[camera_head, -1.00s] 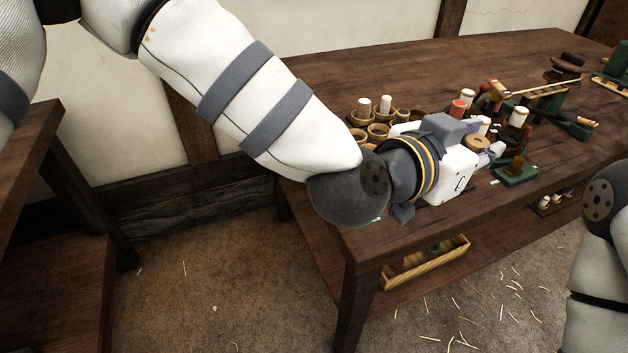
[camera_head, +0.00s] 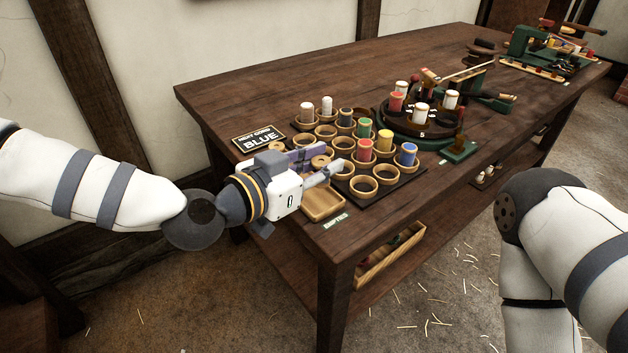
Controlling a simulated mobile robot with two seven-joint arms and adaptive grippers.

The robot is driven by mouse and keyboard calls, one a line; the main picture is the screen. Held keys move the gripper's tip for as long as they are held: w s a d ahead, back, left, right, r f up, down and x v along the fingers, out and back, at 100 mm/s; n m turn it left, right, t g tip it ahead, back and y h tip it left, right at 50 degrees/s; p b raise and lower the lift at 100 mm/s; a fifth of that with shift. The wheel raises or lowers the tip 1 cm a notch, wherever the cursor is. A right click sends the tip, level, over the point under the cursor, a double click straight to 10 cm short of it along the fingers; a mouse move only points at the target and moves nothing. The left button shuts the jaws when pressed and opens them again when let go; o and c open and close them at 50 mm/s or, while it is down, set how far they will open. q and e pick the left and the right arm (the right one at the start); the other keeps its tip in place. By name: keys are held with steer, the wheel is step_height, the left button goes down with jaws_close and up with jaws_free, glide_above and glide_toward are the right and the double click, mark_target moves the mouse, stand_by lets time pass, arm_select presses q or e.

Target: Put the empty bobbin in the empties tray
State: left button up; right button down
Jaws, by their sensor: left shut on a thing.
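My left gripper (camera_head: 322,166) is shut on the empty bobbin (camera_head: 320,161), a bare wooden spool partly hidden between its fingers. The gripper holds it near the table's left end, just behind the empties tray (camera_head: 336,212). This is a small square wooden tray at the table's front edge, with an "EMPTIES" label before it. The gripper body and lower finger cover part of the tray. I cannot tell how high the bobbin is above the tray or table. My right arm shows at the right, but its gripper is out of view.
A rack of round wooden cups (camera_head: 361,187) stands right of the tray, some holding coloured or white bobbins. A "NEXT CORD BLUE" sign (camera_head: 259,139) stands behind the gripper. A dark round carousel (camera_head: 395,124) with bobbins is farther right. Bare tabletop lies at the back left.

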arm_select(q)
steer(key=shift+w+a+f, duration=0.15)
steer(key=shift+a+f, duration=0.15)
steer(key=shift+f, duration=0.1)
steer(key=shift+a+f+b, duration=0.2)
steer(key=shift+f+b, duration=0.25)
steer(key=shift+f, duration=1.3)
steer(key=shift+c, duration=0.2)
steer(key=o, duration=0.8)
steer(key=shift+w, duration=0.1)
arm_select(e)
steer(key=shift+s+f, duration=0.55)
steer(key=shift+f, duration=0.05)
